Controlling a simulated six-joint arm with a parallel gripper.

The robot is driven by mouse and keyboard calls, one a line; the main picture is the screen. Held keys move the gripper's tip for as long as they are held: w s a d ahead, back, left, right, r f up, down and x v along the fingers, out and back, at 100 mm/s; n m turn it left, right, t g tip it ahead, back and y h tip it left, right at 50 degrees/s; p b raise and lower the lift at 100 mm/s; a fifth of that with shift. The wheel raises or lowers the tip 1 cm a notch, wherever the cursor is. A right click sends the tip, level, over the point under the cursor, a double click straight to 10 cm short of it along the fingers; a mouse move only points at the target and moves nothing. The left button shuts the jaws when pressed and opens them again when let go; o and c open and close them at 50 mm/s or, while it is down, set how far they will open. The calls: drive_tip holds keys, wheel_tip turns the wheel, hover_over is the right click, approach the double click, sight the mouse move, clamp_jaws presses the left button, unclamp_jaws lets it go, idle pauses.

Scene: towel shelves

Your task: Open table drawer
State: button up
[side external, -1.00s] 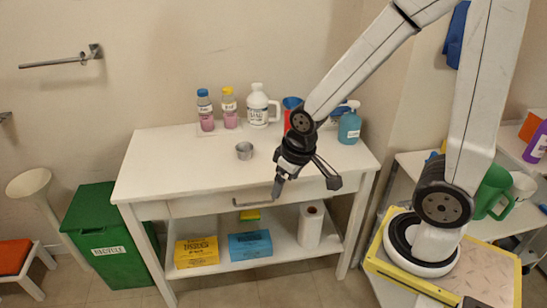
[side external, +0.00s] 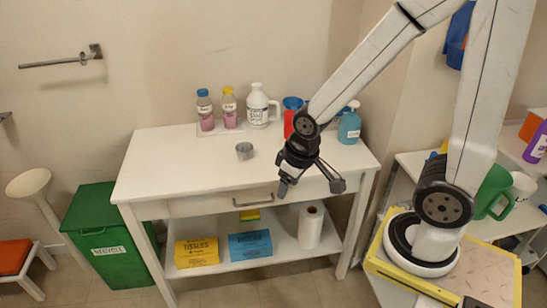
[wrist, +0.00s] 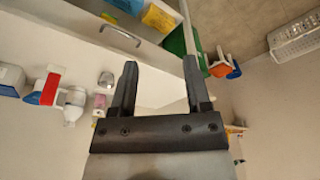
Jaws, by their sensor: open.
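The white table (side external: 160,167) stands against the wall. Its drawer (side external: 195,206) looks shut, with a grey bar handle (side external: 252,201) on the front. In the wrist view the handle (wrist: 120,36) shows at the upper left, beyond and to the left of my fingers. My gripper (side external: 310,188) is open and empty, in front of the table's right half, to the right of the handle and apart from it. The wrist view shows its two fingers (wrist: 162,90) spread with nothing between them.
Bottles, a metal cup (side external: 245,151), a red and blue container (side external: 291,112) and a soap pump bottle (side external: 350,125) stand on the tabletop. A green recycling bin (side external: 100,240) stands left.

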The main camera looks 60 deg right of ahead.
drive_tip(key=shift+w+a+f+m, duration=0.15)
drive_tip(key=shift+w+m, duration=0.15)
drive_tip(key=shift+w, duration=0.3)
drive_tip(key=shift+c, duration=0.2)
drive_tip(key=w+d+f+m+t+h, duration=0.1)
drive_tip(key=w+f+m+t, duration=0.2)
drive_tip(key=w+f+m, duration=0.55)
drive_tip(key=w+d+f+m+t+h, duration=0.1)
drive_tip(key=w+f+m+t, duration=0.3)
drive_tip(key=w, duration=0.7)
drive_tip(key=m+t+h, duration=0.1)
drive_tip(key=m+h, duration=0.8)
drive_tip(key=m, duration=0.5)
approach(255, 204)
drive_tip(key=r+x, duration=0.1)
drive_tip(key=x, duration=0.2)
drive_tip(key=shift+s+a+f, duration=0.1)
drive_tip(key=shift+s+f, duration=0.05)
drive_tip(key=shift+f, duration=0.45)
drive_tip(key=shift+x, duration=3.9)
drive_tip(key=shift+r, duration=0.1)
